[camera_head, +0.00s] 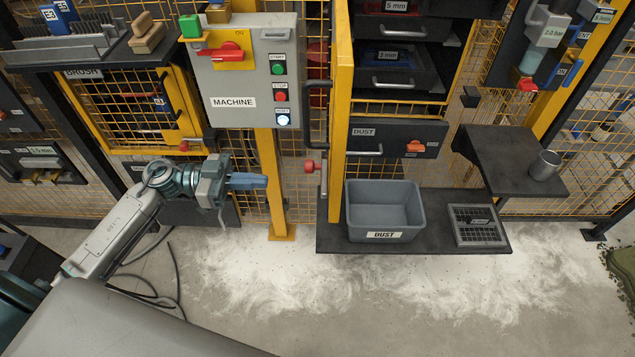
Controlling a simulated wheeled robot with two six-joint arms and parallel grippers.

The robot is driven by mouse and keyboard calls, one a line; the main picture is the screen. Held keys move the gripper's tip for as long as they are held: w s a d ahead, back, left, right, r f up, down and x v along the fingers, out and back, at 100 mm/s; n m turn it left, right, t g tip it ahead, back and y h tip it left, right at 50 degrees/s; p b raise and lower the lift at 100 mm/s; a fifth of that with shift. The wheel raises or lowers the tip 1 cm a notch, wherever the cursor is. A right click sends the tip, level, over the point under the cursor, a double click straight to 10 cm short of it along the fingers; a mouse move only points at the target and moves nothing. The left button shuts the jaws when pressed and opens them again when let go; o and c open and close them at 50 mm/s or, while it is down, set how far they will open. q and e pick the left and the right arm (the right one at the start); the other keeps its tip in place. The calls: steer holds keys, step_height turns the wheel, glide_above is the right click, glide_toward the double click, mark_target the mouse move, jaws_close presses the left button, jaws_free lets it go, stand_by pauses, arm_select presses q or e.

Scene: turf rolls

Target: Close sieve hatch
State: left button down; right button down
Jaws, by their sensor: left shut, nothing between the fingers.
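The sieve hatch (343,110) is a yellow-framed door that stands open, seen almost edge-on, left of the sieve drawers. A dark bar handle (308,115) is on its left side, and a red-knobbed latch (310,166) sits lower down by its edge. My left gripper (262,182) is shut and empty, pointing right, left of the hatch's lower part and apart from the latch in the picture. My right gripper is out of view.
A grey machine box (235,103) on a yellow post (274,200) stands beside the hatch. A grey dust bin (385,205) and a small grate (475,225) sit on a low dark shelf. A metal cup (545,165) stands on a side shelf. White powder covers the floor.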

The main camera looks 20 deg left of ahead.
arm_select(q)
steer(key=p+x, duration=0.4)
steer(key=x, duration=0.8)
steer(key=shift+d, duration=0.35)
steer(key=shift+r, duration=0.1)
